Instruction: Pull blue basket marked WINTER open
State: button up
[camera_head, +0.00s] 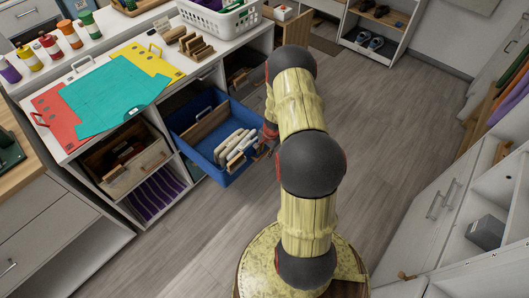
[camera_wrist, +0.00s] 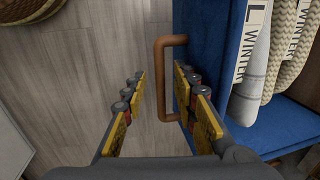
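The blue basket (camera_head: 197,160) juts out of its cubby under the counter in the head view, with several pale rolled items and brown pieces inside. Its blue front wall (camera_wrist: 208,35) shows in the wrist view, beside pale items with WINTER lettering. A brown handle (camera_wrist: 159,60) stands out from that wall. My gripper (camera_wrist: 159,74) is open, with one finger on each side of the handle's bar. The right finger lies between the bar and the blue wall. I cannot tell whether either finger touches the bar. In the head view my arm mostly hides my gripper (camera_head: 267,143).
A wooden crate (camera_head: 127,165) sits in the cubby left of the basket. Teal, red and yellow folders and a white basket (camera_head: 222,18) lie on the counter. White cabinets (camera_head: 432,215) stand at the right. Grey floor (camera_head: 385,125) is clear between them.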

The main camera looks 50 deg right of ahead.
notch_tip(320, 180, up, 12)
jog(key=s, duration=0.2)
jog(key=shift+s, duration=0.15)
jog(key=shift+f, duration=0.15)
dwell(0.5)
jog(key=s+a+n+g+y, duration=0.1)
jog(key=s+a+n+y, duration=0.15)
jog(key=s+a, duration=0.25)
jog(key=s+a+r+n+t, duration=0.1)
jog(key=s+a+r+n, duration=0.2)
jog(key=a+r, duration=0.7)
jog(key=s+a+r+n+t+h+p, duration=0.1)
jog(key=a+r+n, duration=0.6)
jog(key=r, duration=1)
jog(key=s+a+r+n+t+h+p, duration=0.1)
jog(key=s+a+r+n, duration=0.4)
jog(key=a+r, duration=0.8)
jog(key=shift+s+r+t, duration=0.55)
jog(key=shift+r+t, duration=0.15)
jog(key=shift+r, duration=0.15)
